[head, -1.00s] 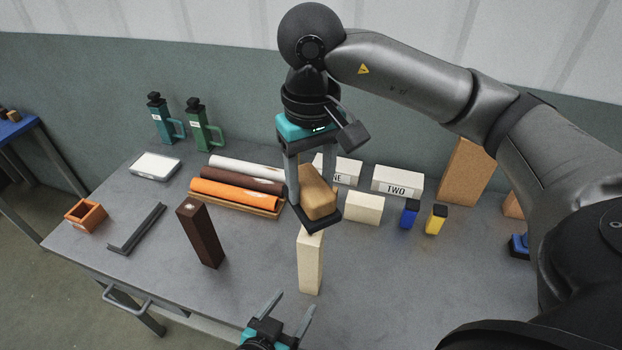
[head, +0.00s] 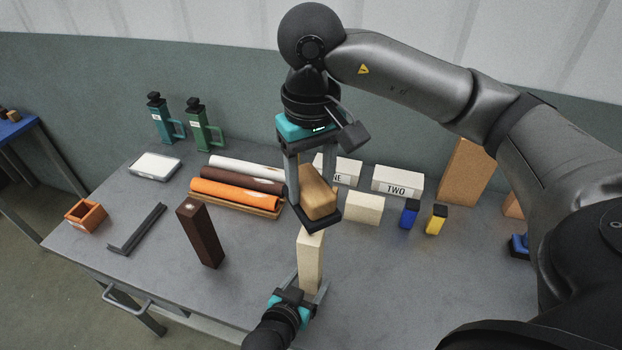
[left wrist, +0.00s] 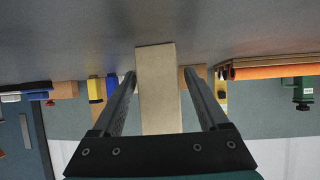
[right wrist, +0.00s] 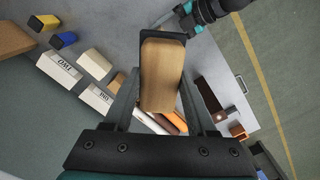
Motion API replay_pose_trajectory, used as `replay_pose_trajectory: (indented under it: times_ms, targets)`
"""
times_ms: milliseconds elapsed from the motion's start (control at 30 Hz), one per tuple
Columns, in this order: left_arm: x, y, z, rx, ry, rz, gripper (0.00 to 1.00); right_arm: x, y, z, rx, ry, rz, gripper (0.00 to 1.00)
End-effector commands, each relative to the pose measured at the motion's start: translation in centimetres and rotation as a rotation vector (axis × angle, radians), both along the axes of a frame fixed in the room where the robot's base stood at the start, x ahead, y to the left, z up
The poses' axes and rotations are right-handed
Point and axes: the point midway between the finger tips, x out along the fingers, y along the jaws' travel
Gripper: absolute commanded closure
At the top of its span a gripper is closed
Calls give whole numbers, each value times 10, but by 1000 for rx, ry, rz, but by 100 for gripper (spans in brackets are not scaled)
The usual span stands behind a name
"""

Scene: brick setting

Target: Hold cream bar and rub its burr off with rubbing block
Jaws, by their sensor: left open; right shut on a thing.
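The cream bar (head: 310,262) stands upright on the grey table; its top end is just below the rubbing block, and I cannot tell whether they touch. I cannot make out a burr. My left gripper (head: 311,284) is open low at the bar; the left wrist view shows its fingers on both sides of the cream bar (left wrist: 160,95), with small gaps. My right gripper (head: 316,203) is shut on the rubbing block (head: 319,190), a tan wooden block with a dark underside. The block also fills the middle of the right wrist view (right wrist: 161,75).
A dark brown bar (head: 201,237) stands upright left of the cream bar. Behind are a tray of rolls (head: 235,203), a cream block (head: 364,207), a block labelled TWO (head: 397,182), and blue (head: 409,213) and yellow (head: 436,219) pieces. The front right table is clear.

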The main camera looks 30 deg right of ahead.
Motion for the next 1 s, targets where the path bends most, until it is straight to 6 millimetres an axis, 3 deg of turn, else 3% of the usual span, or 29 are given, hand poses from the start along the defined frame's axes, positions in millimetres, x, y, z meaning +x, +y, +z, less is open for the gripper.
replay_pose_trajectory:
  times_ms: [367, 833, 1000]
  targets:
    - [1, -2, -2, 0, 0, 0, 23, 0, 0, 0, 0, -1, 0, 100]
    - [1, -2, -2, 1, 1, 0, 74, 0, 0, 0, 1, -1, 0, 100]
    - [1, -2, -2, 1, 1, 0, 76, 0, 0, 0, 0, -1, 0, 100]
